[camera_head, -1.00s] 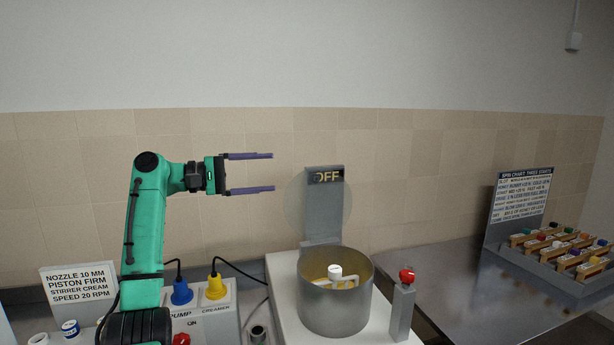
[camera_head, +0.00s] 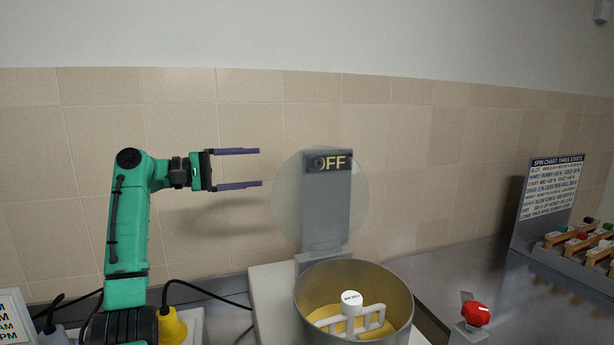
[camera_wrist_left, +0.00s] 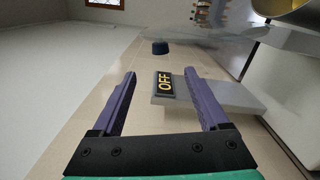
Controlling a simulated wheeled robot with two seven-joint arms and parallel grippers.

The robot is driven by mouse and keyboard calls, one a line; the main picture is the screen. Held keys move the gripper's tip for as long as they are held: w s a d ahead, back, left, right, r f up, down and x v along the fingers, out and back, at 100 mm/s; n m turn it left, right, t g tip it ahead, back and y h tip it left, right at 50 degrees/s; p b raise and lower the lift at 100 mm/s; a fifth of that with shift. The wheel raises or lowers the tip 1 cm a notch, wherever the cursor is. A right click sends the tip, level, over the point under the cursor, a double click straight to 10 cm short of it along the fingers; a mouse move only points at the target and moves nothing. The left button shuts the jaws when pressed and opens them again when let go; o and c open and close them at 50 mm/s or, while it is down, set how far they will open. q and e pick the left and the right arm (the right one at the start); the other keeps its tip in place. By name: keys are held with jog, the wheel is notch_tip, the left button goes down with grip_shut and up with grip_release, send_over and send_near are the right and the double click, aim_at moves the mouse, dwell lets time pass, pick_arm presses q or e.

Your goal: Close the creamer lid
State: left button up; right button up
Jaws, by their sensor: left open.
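The creamer is a round metal pot (camera_head: 354,318) with yellow content and a white stirrer (camera_head: 350,309) in it; its top is open. The lid (camera_head: 292,208), a clear round disc, stands upright behind the pot, in front of the grey post with the OFF sign (camera_head: 330,163). My left gripper (camera_head: 261,167) is open and empty, to the left of the lid and apart from it, at about the height of the sign. In the left wrist view the open fingers (camera_wrist_left: 164,98) frame the OFF sign (camera_wrist_left: 166,84). My right gripper is not in view.
A red knob (camera_head: 475,313) on a grey post stands right of the pot. A chart board (camera_head: 550,199) and a rack of vials stand farther right. A yellow plug (camera_head: 172,326) with a black cable is below my left arm. The tiled wall is behind.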

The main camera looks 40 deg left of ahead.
aim_at(309, 164)
pick_arm(q)
jog(key=p+x, duration=0.4)
jog(key=x, duration=0.3)
jog(key=p+x, duration=0.4)
jog(key=x, duration=0.3)
jog(key=shift+r, duration=0.2)
jog(key=shift+w+d+f, duration=0.1)
jog(key=shift+w+f, duration=0.05)
jog(key=shift+w, duration=0.05)
jog(key=shift+f, duration=0.1)
grip_shut()
dwell(0.4)
